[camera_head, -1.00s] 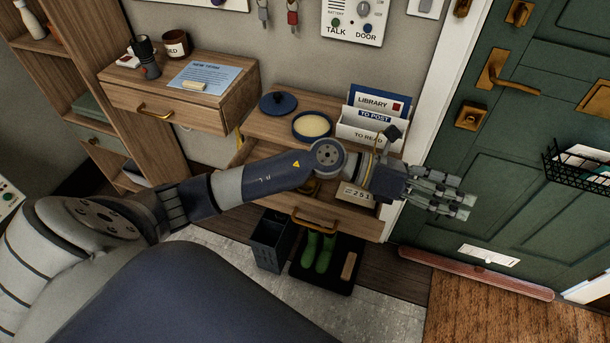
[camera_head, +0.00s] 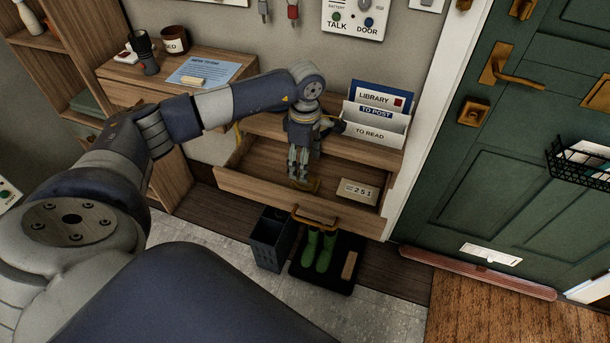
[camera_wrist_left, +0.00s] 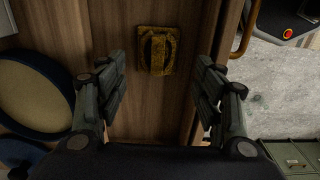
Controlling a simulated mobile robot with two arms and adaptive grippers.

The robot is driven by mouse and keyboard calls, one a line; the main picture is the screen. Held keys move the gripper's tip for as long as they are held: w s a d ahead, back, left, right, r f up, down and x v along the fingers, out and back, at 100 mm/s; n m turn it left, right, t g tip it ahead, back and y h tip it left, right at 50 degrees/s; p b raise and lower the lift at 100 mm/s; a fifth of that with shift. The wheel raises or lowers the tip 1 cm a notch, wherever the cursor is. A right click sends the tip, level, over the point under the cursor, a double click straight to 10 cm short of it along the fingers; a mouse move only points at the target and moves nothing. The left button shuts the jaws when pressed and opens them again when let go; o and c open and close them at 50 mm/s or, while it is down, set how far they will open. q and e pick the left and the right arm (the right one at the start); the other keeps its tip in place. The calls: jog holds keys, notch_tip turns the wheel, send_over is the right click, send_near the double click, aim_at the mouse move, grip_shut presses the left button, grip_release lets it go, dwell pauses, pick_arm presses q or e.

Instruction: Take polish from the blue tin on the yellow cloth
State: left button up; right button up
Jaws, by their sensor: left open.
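The yellow cloth (camera_head: 311,186) is a small folded, dark-streaked piece lying on the wooden bottom of the open drawer (camera_head: 262,180). In the wrist view the cloth (camera_wrist_left: 146,50) lies ahead, between the fingertip lines. My left gripper (camera_head: 299,172) points down over the drawer with its fingers apart and empty; it also shows in the wrist view (camera_wrist_left: 159,68). The blue tin (camera_wrist_left: 36,95) is open, with pale polish inside, at left in the wrist view. Its blue lid (camera_wrist_left: 22,157) is partly cut off below. My arm hides both in the head view. My right gripper is not seen.
A letter rack (camera_head: 375,133) stands on the bench top at the drawer's right. A number block (camera_head: 357,191) lies in the drawer's right side. A grey bin (camera_head: 269,240) and green boots (camera_head: 320,250) stand below.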

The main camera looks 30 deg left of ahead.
pick_arm(q)
jog(key=f+b, duration=0.2)
jog(key=f, duration=0.2)
jog(key=f+b, duration=0.2)
jog(key=f, duration=0.2)
jog(key=shift+w+a, duration=0.1)
jog(key=shift+w, duration=0.1)
jog(key=shift+r, duration=0.1)
jog(key=shift+c, duration=0.3)
jog(key=c, duration=0.6)
